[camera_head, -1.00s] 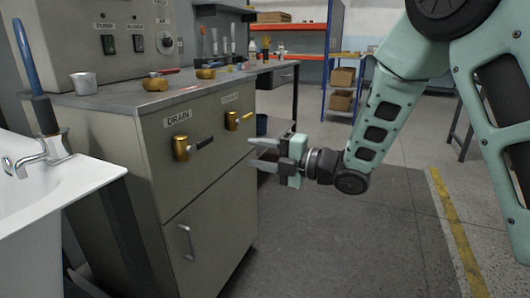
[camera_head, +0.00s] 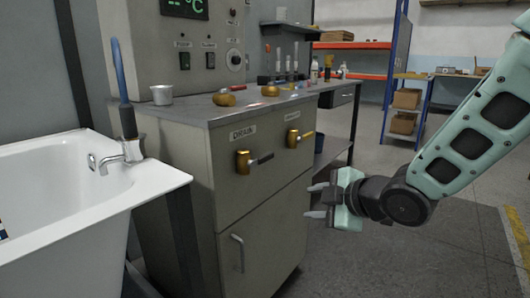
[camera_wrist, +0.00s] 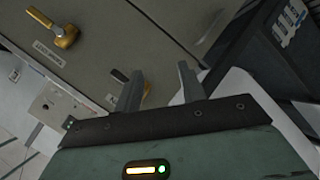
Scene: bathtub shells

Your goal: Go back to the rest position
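My gripper (camera_head: 318,201) is at the right of the head view, in front of the cabinet's right side and below the valve handles. Its two fingers are apart with nothing between them. The fingers also show in the wrist view (camera_wrist: 160,88), spread and empty, pointing toward the grey cabinet. My arm reaches in from the right edge of the head view.
The grey cabinet (camera_head: 205,225) has a brass DRAIN valve (camera_head: 243,161) and a second brass valve (camera_head: 293,138) on its front. A white tub (camera_head: 70,230) with a faucet (camera_head: 122,156) stands at left. Shelves (camera_head: 405,110) stand behind. Floor at right is clear.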

